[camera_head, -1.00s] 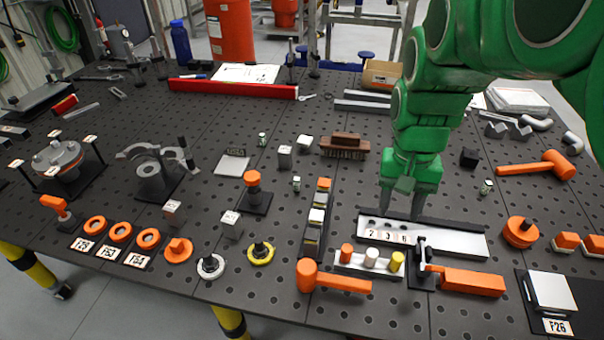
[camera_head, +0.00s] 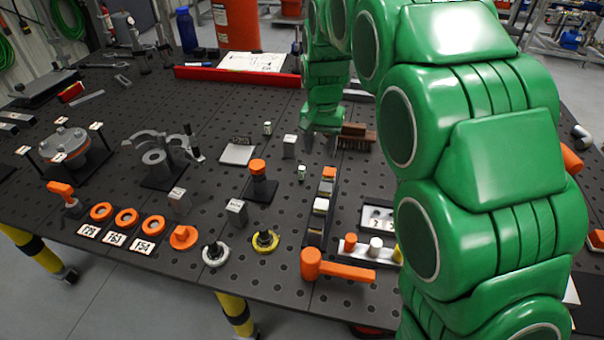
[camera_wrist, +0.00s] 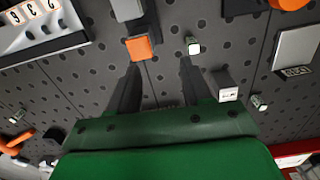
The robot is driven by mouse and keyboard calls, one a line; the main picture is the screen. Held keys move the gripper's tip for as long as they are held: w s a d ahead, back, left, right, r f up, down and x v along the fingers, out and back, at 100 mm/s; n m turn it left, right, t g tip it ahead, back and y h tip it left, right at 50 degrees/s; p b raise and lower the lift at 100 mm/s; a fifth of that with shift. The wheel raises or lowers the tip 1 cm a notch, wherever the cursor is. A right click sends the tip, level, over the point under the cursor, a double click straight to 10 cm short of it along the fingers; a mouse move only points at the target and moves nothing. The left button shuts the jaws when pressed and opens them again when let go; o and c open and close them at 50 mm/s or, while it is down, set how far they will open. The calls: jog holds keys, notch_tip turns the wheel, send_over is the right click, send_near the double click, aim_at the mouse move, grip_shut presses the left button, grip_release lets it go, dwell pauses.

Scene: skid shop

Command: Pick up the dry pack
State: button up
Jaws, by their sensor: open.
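No readable label marks the dry pack, so I cannot tell for sure which item it is. Small white-and-green canisters are likely candidates. One canister (camera_head: 301,172) stands on the table left of the narrow block rack, and it also shows just beyond my right fingertip in the wrist view (camera_wrist: 193,46). Another canister (camera_head: 267,127) stands farther back and shows at right in the wrist view (camera_wrist: 260,101). A third (camera_wrist: 15,116) is at the left edge there. My gripper (camera_wrist: 162,62) is open and empty, above bare table with nothing between its fingers.
A grey block with a white top (camera_wrist: 226,86) is beside my right finger. An orange-topped block (camera_wrist: 142,47) in the narrow rack lies ahead of the left finger. A brown brush (camera_head: 355,138) stands close to the gripper. A flat plate (camera_head: 238,154) lies left. My arm hides the table's right side.

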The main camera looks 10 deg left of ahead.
send_over(302, 167)
jog(key=f, duration=0.2)
jog(key=shift+w+a+f, duration=0.1)
jog(key=shift+w+f, duration=0.2)
jog(key=shift+f, duration=0.05)
jog(key=shift+s+f, duration=0.2)
jog(key=shift+f, duration=1.75)
jog(key=shift+s+f, duration=0.15)
jog(key=shift+f, duration=1.8)
jog(key=shift+c, duration=0.5)
jog(key=shift+r, duration=0.1)
grip_shut()
